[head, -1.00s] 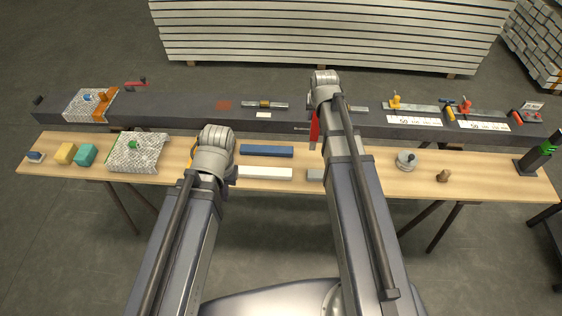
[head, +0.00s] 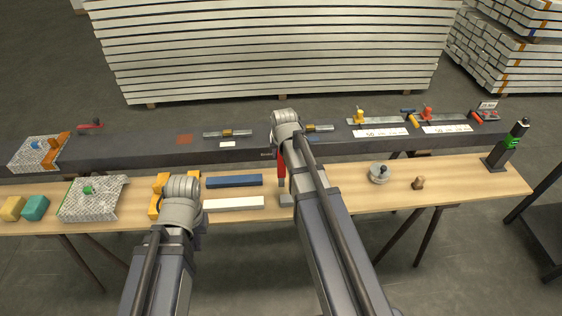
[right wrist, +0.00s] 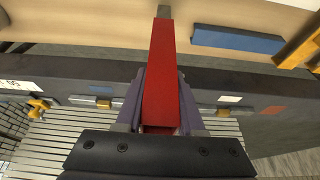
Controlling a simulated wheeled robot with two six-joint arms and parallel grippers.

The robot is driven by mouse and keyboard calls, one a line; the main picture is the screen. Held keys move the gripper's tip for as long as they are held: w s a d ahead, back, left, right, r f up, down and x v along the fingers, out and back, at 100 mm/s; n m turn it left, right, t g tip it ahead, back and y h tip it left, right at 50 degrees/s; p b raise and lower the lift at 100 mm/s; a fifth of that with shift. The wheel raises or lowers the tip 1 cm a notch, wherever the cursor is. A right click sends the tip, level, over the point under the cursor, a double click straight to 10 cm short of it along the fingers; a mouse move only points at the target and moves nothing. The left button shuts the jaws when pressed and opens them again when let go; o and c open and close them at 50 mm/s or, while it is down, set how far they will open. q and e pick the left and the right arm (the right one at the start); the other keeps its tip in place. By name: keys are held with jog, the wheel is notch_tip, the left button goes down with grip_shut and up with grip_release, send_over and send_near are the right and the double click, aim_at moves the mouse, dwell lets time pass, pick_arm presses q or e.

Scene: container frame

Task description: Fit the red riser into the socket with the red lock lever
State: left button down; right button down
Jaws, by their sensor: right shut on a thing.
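The red riser (right wrist: 163,75) is a long red bar between the dark fingers of my right gripper (right wrist: 160,128), which is shut on it. In the head view the riser (head: 281,166) shows as a red strip beside my right wrist, near the bench's back edge. On the dark beam (head: 258,152), a red lever (head: 427,113) stands on a rail at the right. Another red lever (head: 90,126) is at the far left. I cannot tell which socket either belongs to.
A blue bar (head: 234,181), a white bar (head: 233,203) and a partly hidden grey block (head: 287,200) lie on the wooden bench (head: 340,174). A yellow lever (head: 360,117) stands left of the right-hand red one. A round metal piece (head: 379,174) and a brown knob (head: 418,183) are to the right.

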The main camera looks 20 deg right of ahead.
aim_at(281, 167)
jog(key=shift+f+b, duration=0.95)
jog(key=shift+f, duration=0.4)
jog(key=shift+f, duration=0.15)
jog(key=c, duration=0.5)
grip_release()
